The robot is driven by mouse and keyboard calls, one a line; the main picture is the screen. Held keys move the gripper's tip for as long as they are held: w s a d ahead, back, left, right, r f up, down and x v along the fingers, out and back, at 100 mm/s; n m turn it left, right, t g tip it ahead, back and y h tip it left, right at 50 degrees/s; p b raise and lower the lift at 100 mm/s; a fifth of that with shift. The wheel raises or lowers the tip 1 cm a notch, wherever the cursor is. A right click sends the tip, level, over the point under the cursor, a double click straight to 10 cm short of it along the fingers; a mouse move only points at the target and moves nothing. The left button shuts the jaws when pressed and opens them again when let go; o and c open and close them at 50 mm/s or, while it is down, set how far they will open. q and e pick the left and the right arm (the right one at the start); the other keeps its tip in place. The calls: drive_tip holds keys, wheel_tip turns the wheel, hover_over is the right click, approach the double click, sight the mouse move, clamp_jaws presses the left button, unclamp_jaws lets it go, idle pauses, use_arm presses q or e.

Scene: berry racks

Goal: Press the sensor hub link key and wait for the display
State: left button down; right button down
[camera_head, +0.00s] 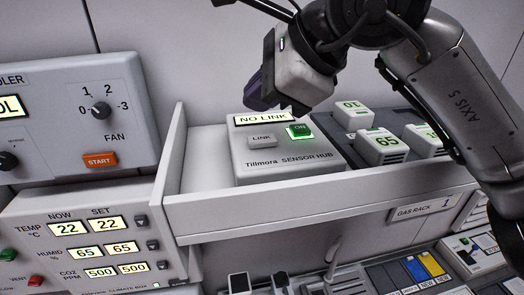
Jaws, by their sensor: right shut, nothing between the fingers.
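The Tillmora sensor hub (288,166) is a light grey box on a white shelf. Its display (262,118) reads "NO LINK". The grey link key (261,141) is on its top face, below the display. A green "ON" key (299,131) glows to the right of it. My right gripper (258,98) hangs above and behind the hub's display, shut and empty, apart from the link key. Its fingertips are dark and partly hard to make out. My left gripper is not in view.
Several white numbered blocks (383,147) stand right of the hub. The shelf has a raised front lip (330,199). A controller panel with an orange start button (101,160) and a climate box (90,240) are at left. A gas rack label (425,208) is at lower right.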

sight(261, 140)
wheel_tip(261, 140, down, 2)
drive_tip(key=shift+f+b, duration=0.1)
drive_tip(key=shift+b, duration=0.45)
drive_tip(key=shift+f, duration=0.2)
idle(1.0)
drive_tip(key=shift+f, duration=0.15)
idle(0.4)
drive_tip(key=shift+f+b, duration=0.25)
drive_tip(key=shift+b, duration=0.2)
drive_tip(key=shift+f, duration=0.15)
idle(0.3)
